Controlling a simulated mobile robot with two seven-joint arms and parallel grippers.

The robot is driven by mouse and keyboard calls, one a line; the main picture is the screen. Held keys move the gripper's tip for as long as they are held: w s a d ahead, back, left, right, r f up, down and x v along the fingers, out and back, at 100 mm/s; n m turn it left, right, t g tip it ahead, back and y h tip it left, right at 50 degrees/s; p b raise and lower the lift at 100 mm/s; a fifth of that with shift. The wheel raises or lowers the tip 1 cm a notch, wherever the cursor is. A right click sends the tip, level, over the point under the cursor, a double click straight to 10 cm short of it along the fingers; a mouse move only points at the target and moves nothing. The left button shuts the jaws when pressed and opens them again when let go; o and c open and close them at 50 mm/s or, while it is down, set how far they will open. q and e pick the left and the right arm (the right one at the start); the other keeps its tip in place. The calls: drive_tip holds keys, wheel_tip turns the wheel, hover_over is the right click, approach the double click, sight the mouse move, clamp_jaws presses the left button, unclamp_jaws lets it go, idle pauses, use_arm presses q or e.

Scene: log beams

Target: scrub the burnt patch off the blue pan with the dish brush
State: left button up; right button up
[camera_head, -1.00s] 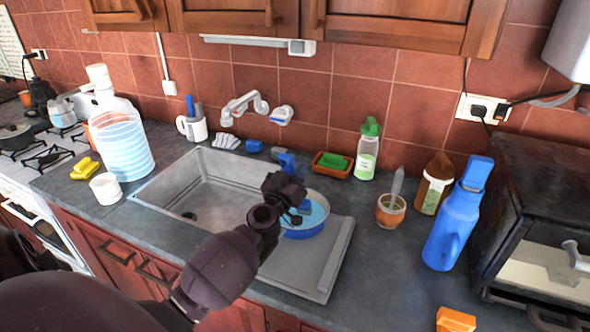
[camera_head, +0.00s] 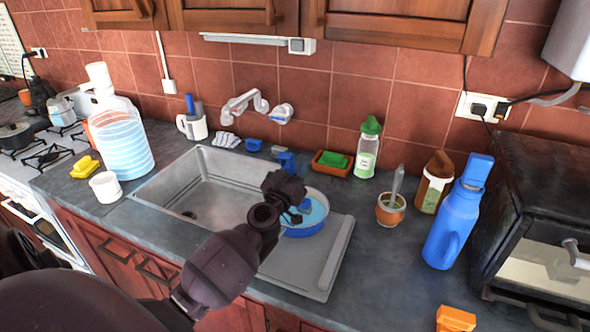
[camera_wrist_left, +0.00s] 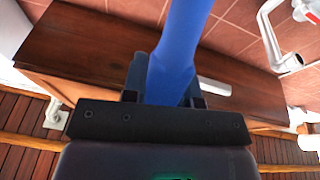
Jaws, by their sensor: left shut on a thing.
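The blue pan (camera_head: 312,224) sits at the right end of the sink, by the drainboard; its inside is light blue. My left gripper (camera_head: 290,203) is over the pan and covers its left part. In the left wrist view my left gripper (camera_wrist_left: 165,85) is shut on a blue handle, the dish brush (camera_wrist_left: 181,45). A small bit of blue under the gripper in the head view may be the brush. The brush head and any burnt patch are hidden or too small to make out. My right gripper does not show.
The steel sink (camera_head: 160,193) is left of the pan. Behind stand a green sponge in a tray (camera_head: 332,171) and a soap bottle (camera_head: 367,155). An orange pot (camera_head: 390,213) and a blue bottle (camera_head: 455,225) stand to the right. The counter front right is mostly clear.

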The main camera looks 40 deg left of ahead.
use_arm(q)
wheel_tip(320, 180, up, 2)
drive_tip(key=p, duration=0.3)
drive_tip(key=shift+r, duration=0.2)
drive_tip(key=shift+r+p, duration=0.35)
drive_tip(key=shift+r, duration=0.9)
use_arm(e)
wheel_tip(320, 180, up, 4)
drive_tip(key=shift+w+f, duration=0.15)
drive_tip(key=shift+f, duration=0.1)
